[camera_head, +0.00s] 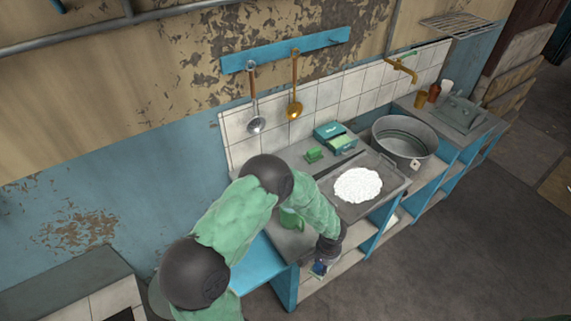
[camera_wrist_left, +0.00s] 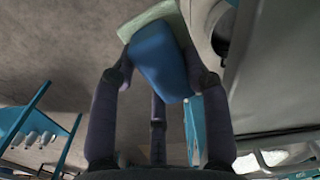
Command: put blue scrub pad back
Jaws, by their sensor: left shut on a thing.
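The blue scrub pad (camera_wrist_left: 160,62) is between the fingers of my left gripper (camera_wrist_left: 158,75) in the left wrist view, with a pale green part along its far edge. In the head view my left gripper (camera_head: 321,264) hangs low in front of the counter's front edge, by the open lower shelf. Only a small blue bit of the pad (camera_head: 319,269) shows there. The gripper is shut on the pad. My right gripper is in neither view.
The metal counter holds a tray with a white heap (camera_head: 357,185), a green block (camera_head: 314,155), a teal box (camera_head: 335,138) and a large pot (camera_head: 404,142). Ladles hang from a blue rail (camera_head: 285,50). Blue shelf uprights (camera_head: 284,287) stand close to my gripper. The floor in front is clear.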

